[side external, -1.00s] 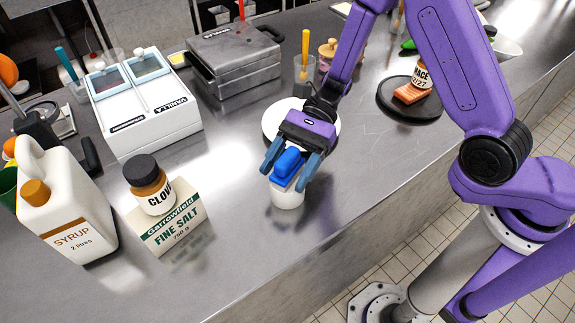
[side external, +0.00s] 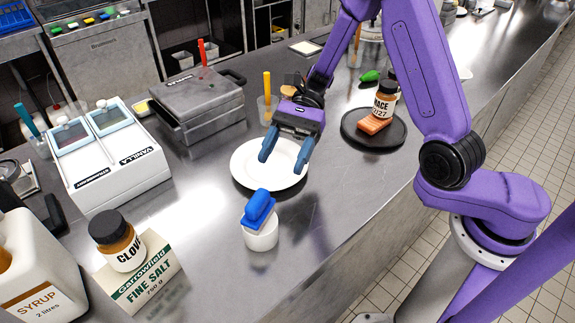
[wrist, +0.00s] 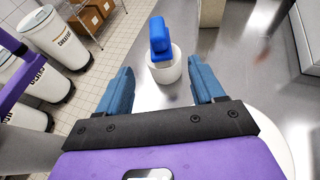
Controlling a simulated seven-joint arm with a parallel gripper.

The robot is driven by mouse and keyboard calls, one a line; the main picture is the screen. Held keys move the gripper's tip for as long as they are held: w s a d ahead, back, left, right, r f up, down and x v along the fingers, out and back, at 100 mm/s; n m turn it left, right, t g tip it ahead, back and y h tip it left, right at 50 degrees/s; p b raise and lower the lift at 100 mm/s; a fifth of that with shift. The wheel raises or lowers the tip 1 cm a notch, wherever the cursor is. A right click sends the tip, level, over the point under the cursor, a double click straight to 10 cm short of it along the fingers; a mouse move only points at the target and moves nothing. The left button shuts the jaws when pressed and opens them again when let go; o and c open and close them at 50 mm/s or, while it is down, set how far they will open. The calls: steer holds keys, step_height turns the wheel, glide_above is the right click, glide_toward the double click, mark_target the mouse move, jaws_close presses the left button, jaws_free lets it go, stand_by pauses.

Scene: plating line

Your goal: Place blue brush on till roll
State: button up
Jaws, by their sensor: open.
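The blue brush (side external: 258,208) rests on top of the white till roll (side external: 261,236), which stands upright on the steel counter. In the wrist view the brush (wrist: 160,38) sits on the roll (wrist: 165,68), ahead of the fingertips. My gripper (side external: 284,162) is open and empty, above the white plate and apart from the brush. Its two blue fingers also show spread in the wrist view (wrist: 160,88).
A white plate (side external: 245,165) lies behind the roll. A salt box (side external: 140,275) with a clove jar (side external: 117,240) stands at front left, beside a syrup jug (side external: 35,270). A black round board (side external: 352,137) holds a mace jar (side external: 384,100). Counter right of the roll is clear.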

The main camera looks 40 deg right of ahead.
steer(key=shift+d+r, duration=0.1)
steer(key=s+d+r+n+t+h, duration=0.1)
steer(key=s+d+n+t+h, duration=0.1)
steer(key=s+d+n+h, duration=0.4)
steer(key=s+d+r+n+t+h, duration=0.2)
steer(key=s+d+n+h, duration=0.4)
steer(key=s+n, duration=0.8)
steer(key=d+n+t, duration=0.1)
steer(key=d+n, duration=0.1)
steer(key=n, duration=0.4)
steer(key=shift+s+r, duration=0.15)
steer(key=shift+r, duration=0.15)
